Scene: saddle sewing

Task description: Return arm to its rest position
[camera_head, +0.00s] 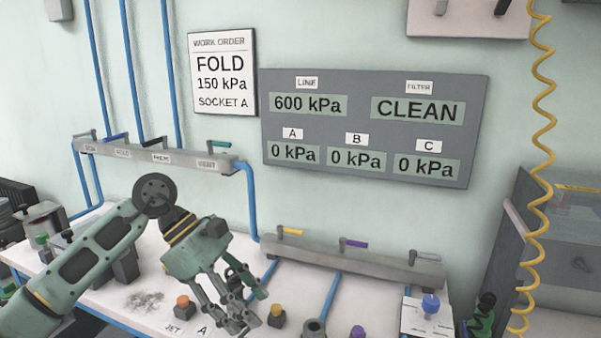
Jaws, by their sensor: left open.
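My left arm comes in from the left, and its green left gripper (243,310) hangs over the white bench, fingers pointing down and to the right. The fingers are apart and I see nothing between them. An orange-topped knob (183,303) stands on the bench just left of the fingers, and a yellow-topped one (277,314) just right of them. Labels "JET" and "A" lie on the bench below the gripper. My right gripper is not in view.
A valve manifold (345,262) with coloured levers runs along the bench's back; another (150,155) is on the wall. A grey panel (375,127) reads 600 kPa, CLEAN, and 0 kPa for A, B, C. A work order sign (222,73) reads FOLD. A yellow coiled hose (541,160) hangs at right.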

